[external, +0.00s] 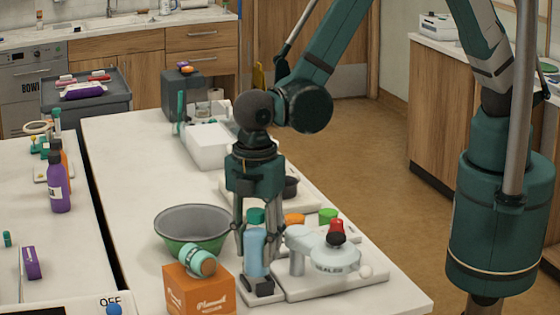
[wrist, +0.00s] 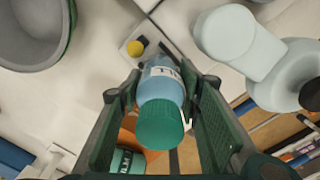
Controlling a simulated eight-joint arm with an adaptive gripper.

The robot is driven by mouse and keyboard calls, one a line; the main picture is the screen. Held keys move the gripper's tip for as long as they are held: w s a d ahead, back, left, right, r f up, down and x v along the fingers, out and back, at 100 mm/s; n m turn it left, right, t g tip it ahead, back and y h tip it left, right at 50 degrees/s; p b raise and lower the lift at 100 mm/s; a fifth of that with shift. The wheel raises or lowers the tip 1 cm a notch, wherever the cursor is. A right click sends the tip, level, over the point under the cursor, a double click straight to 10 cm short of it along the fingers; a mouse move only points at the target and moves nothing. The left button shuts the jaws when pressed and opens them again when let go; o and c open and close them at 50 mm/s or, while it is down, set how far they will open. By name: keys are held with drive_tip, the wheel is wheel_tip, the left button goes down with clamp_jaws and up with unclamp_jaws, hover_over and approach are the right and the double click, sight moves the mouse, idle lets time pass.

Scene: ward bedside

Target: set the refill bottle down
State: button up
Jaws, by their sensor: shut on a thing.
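The refill bottle (external: 256,252) is light blue with a green cap and looks upright in the external view. My gripper (external: 257,262) points down and is shut on it, one finger on each side. In the wrist view my gripper (wrist: 161,92) holds the bottle (wrist: 162,84) between its pads, with the green cap nearest the camera. A small dark block (external: 260,286) shows just under the bottle at the table's front. I cannot tell whether the bottle's base touches anything.
A white machine (external: 335,258) on a pale base stands close on the right. A white box (external: 208,147) is farther back. The table (external: 125,150) is clear at back left.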

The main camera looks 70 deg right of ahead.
sight(256, 211)
drive_tip(key=shift+f, duration=0.3)
drive_tip(key=shift+f+b, duration=0.5)
drive_tip(key=shift+b, duration=0.05)
drive_tip(key=o, duration=1.1)
drive_tip(key=shift+r, duration=0.1)
drive_tip(key=shift+r+p, duration=0.2)
drive_tip(key=shift+p, duration=0.1)
drive_tip(key=shift+r+p, duration=0.35)
drive_tip(key=shift+r, duration=0.05)
drive_tip(key=shift+r+b, duration=0.3)
drive_tip(key=shift+r, duration=5.55)
